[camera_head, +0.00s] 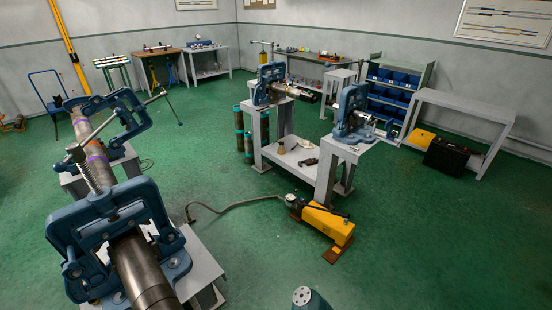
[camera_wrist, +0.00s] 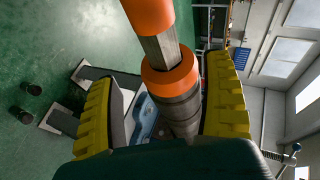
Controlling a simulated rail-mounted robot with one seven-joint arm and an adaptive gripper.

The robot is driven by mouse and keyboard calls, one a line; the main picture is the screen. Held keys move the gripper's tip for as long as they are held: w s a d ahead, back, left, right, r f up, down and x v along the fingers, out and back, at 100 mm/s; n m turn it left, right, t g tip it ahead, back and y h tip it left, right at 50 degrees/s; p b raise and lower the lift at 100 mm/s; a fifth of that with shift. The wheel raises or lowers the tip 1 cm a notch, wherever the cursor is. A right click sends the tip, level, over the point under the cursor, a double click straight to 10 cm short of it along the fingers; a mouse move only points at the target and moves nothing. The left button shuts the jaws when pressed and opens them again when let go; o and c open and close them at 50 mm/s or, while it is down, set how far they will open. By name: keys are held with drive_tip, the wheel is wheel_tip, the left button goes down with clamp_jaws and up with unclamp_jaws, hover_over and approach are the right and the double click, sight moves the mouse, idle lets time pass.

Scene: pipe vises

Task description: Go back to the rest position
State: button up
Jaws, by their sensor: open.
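In the wrist view my gripper (camera_wrist: 165,72) has its two yellow fingers spread wide. A dark pipe (camera_wrist: 182,112) with an orange collar (camera_wrist: 170,76) and an orange part above it shows between the fingers; I cannot tell its exact distance from them. Part of a blue vise (camera_wrist: 145,115) shows behind. In the head view a dark pipe (camera_head: 142,272) runs through a large blue vise (camera_head: 148,200) at the front left. Another blue vise (camera_head: 128,108) stands behind it on the same pipe line. My gripper is not seen in the head view.
Two more blue vises, one (camera_head: 268,84) in the middle and one (camera_head: 352,108) to its right, stand on a grey bench (camera_head: 332,160). A yellow pump (camera_head: 325,220) with a hose sits on the green floor. Workbenches line the walls. Floor at the front right is clear.

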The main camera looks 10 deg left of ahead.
drive_tip(key=w+d+r+m+t+h, duration=0.1)
drive_tip(key=w+d+r+t+h, duration=0.25)
drive_tip(key=w+r+t, duration=0.45)
drive_tip(key=w+d+r+m+t+h, duration=0.1)
drive_tip(key=w+d+r+t+h, duration=0.1)
drive_tip(key=w+d+r+t, duration=0.6)
drive_tip(key=s+d+r+m+t+h, duration=0.25)
drive_tip(key=s+r+t, duration=0.2)
drive_tip(key=r, duration=0.65)
drive_tip(key=s+d+r+m+t+h, duration=0.25)
drive_tip(key=s+r+t, duration=0.2)
drive_tip(key=r, duration=0.75)
drive_tip(key=s+d+r+m+t+h, duration=0.1)
drive_tip(key=s+d+r+t+h, duration=0.25)
drive_tip(key=r, duration=0.75)
wheel_tip(320, 180, up, 24)
drive_tip(key=y+p, duration=0.1)
drive_tip(key=p, duration=2.4)
drive_tip(key=shift+s+a+r+y, duration=0.2)
drive_tip(key=shift+s+r+y, duration=0.05)
drive_tip(key=shift+s+y, duration=0.2)
